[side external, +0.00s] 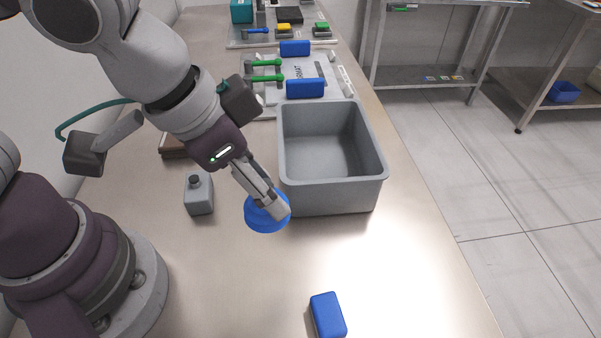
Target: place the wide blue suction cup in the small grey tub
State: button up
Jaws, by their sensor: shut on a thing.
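The wide blue suction cup (261,219) is a round blue piece at the end of my gripper (276,208). My gripper is shut on it, and the fingers hide part of its top and right side. I cannot tell whether the cup touches the table or hangs just above it. The small grey tub (291,200) is an open rectangular bin to the right of the cup and behind it. Its inside looks empty. The cup is outside the tub, near its front left corner.
A grey bottle (199,194) stands left of the cup. A blue block (328,315) lies on the metal table (400,270) at the front. More blue blocks (305,88) and green-handled tools (265,78) lie behind the tub. The front right table area is clear.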

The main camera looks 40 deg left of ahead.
jog(key=w+r, duration=0.2)
jog(key=w, duration=0.8)
send_over(332, 167)
jog(key=s+a, duration=0.1)
jog(key=s, duration=0.1)
jog(key=f, duration=0.1)
notch_tip(332, 167, down, 15)
jog(key=shift+w+d, duration=0.1)
jog(key=shift+w, duration=0.05)
jog(key=o, duration=0.8)
jog(key=shift+f, duration=0.1)
